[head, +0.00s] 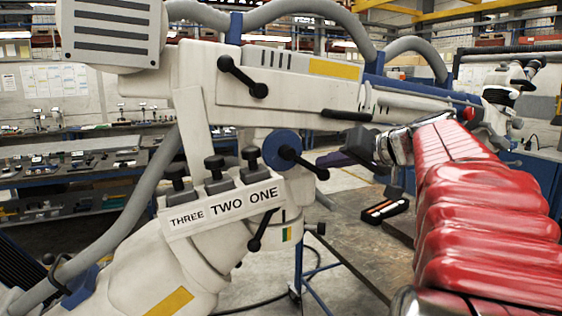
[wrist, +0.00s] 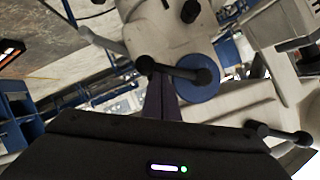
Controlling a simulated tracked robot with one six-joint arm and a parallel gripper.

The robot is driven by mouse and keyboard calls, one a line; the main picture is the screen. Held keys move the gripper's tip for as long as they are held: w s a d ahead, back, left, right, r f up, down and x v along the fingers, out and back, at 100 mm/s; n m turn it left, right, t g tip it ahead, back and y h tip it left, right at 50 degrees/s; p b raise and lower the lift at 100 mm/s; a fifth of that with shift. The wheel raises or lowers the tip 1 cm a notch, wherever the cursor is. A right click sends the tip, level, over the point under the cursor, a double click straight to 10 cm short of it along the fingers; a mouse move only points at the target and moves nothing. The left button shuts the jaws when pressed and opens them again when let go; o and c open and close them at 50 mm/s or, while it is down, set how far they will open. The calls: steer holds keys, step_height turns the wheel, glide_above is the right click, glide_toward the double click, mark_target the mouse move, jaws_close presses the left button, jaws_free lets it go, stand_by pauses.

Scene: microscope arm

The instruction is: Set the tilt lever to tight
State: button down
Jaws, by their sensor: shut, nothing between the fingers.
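A black lever (head: 303,163) crosses a blue disc (head: 281,149) on the white microscope arm, its knob end angled down to the right. In the wrist view the blue disc (wrist: 199,88) and the lever (wrist: 175,70) lie just beyond my fingers. My gripper (head: 326,160) is shut and empty, its dark fingertips close to the lever's knob end; contact cannot be told. It also shows in the wrist view (wrist: 161,90). Another black lever (head: 242,76) is higher up, and one (head: 262,231) is below. No label shows which is the tilt lever.
Three black knobs (head: 218,173) stand above a plate (head: 222,212) reading THREE TWO ONE. A grey hose (head: 142,203) curves at the left. A bench (head: 70,165) with small items stands behind.

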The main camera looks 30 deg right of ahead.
mark_target(323, 179)
steer(key=shift+a+f+m+t+y, duration=0.15)
steer(key=shift+f+m+y, duration=0.25)
steer(key=shift+f, duration=0.1)
steer(key=shift+a+f+m+t+y, duration=0.15)
steer(key=shift+f+m+y, duration=0.15)
steer(key=shift+f+m, duration=0.15)
steer(key=shift+w+a+f+m+t+y, duration=0.1)
steer(key=shift+a+f+m+t+y, duration=0.25)
steer(key=shift+f+m, duration=0.4)
steer(key=shift+w+a+f+m+t+y, duration=0.15)
steer(key=shift+a+f+m+y, duration=0.2)
steer(key=shift+a+f+m, duration=0.35)
steer(key=shift+s+d+r, duration=0.1)
steer(key=shift+d+r, duration=0.05)
steer(key=shift+r, duration=0.05)
steer(key=shift+d, duration=0.15)
steer(key=shift+s+d+r, duration=0.15)
steer(key=shift+d+r, duration=0.05)
steer(key=shift+d, duration=0.05)
steer(key=s+d, duration=0.1)
steer(key=d+r, duration=0.1)
steer(key=shift+s+d+r, duration=0.15)
steer(key=shift+s+d, duration=0.25)
steer(key=v, duration=0.9)
steer(key=shift+s, duration=0.4)
steer(key=shift+a, duration=0.1)
